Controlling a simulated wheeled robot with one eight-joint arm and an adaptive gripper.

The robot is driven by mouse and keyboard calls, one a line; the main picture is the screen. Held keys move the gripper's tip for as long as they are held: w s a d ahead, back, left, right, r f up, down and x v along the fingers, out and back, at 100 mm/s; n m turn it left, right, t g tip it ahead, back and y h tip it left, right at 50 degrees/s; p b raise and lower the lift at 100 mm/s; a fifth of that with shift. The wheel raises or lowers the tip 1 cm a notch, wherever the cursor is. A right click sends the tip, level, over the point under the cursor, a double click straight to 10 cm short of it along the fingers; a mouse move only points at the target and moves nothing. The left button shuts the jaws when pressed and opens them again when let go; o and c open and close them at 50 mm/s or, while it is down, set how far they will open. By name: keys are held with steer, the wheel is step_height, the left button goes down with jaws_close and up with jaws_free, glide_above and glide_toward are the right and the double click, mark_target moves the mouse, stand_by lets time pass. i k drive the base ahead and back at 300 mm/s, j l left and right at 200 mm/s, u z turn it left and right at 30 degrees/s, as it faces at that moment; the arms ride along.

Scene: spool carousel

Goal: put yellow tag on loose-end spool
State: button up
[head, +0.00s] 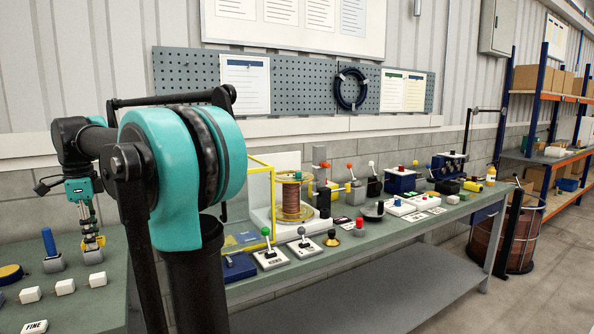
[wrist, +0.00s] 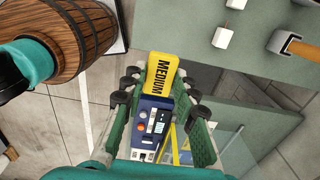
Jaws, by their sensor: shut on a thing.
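In the head view my gripper (head: 92,244) hangs at the left, over the left table; the tag there is too small to make out clearly. A spool (head: 291,203) wound with copper-coloured wire stands upright by a yellow frame on the long bench, well to the right of my gripper. I cannot tell whether its wire has a loose end.
White blocks (head: 65,287) and a blue peg on a grey base (head: 53,264) are on the left table. Lever boxes (head: 270,258) and small devices crowd the long bench (head: 345,262). A wooden barrel (wrist: 85,25) shows upper left in the wrist view.

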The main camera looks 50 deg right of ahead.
mark_target(291, 194)
steer(key=k+l, duration=0.1)
steer(key=l, duration=0.45)
steer(key=k+l+z, duration=0.1)
steer(key=l, duration=0.45)
steer(key=k+l, duration=0.1)
steer(key=l, duration=0.45)
steer(key=z, duration=0.05)
